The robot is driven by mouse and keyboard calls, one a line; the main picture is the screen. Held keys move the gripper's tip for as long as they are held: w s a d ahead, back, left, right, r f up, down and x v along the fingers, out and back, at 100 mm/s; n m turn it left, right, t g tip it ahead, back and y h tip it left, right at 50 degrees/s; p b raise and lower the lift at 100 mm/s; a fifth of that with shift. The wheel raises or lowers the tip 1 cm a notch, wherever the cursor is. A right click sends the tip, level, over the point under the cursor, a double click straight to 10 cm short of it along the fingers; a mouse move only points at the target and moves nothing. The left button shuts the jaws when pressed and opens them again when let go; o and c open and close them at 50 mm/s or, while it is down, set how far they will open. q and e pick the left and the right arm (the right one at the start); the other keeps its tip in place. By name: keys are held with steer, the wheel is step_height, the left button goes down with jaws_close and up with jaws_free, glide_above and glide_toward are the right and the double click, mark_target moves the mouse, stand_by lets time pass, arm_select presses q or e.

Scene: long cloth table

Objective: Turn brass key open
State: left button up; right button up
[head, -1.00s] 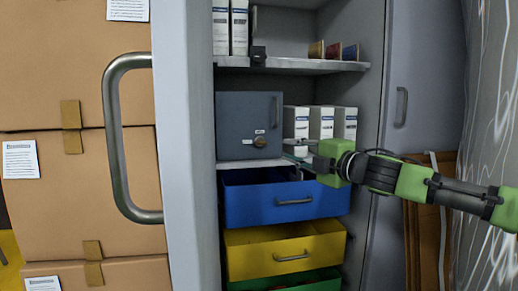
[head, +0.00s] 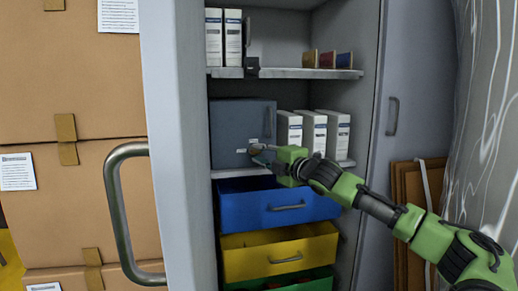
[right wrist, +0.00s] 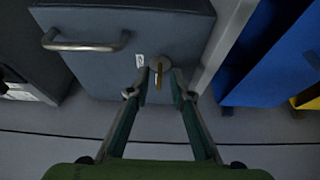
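A dark blue-grey safe box (head: 240,120) stands on the middle shelf of the cabinet, its door closed. In the right wrist view its front (right wrist: 100,70) fills the upper left, with a bar handle (right wrist: 85,45). The brass key (right wrist: 158,72) sits in a round lock on that front. My right gripper (right wrist: 160,82) is at the lock, with one fingertip on each side of the key and a gap showing between them. In the head view, the right gripper (head: 262,155) partly hides the lock. My left gripper is not in view.
A blue drawer (head: 240,208) sticks out just below the right gripper, with a yellow drawer (head: 240,262) under it. White binders (head: 313,135) stand right of the safe. A large door handle (head: 115,200) is at the left.

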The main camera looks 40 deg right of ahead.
steer(key=shift+w, duration=0.35)
jaws_close()
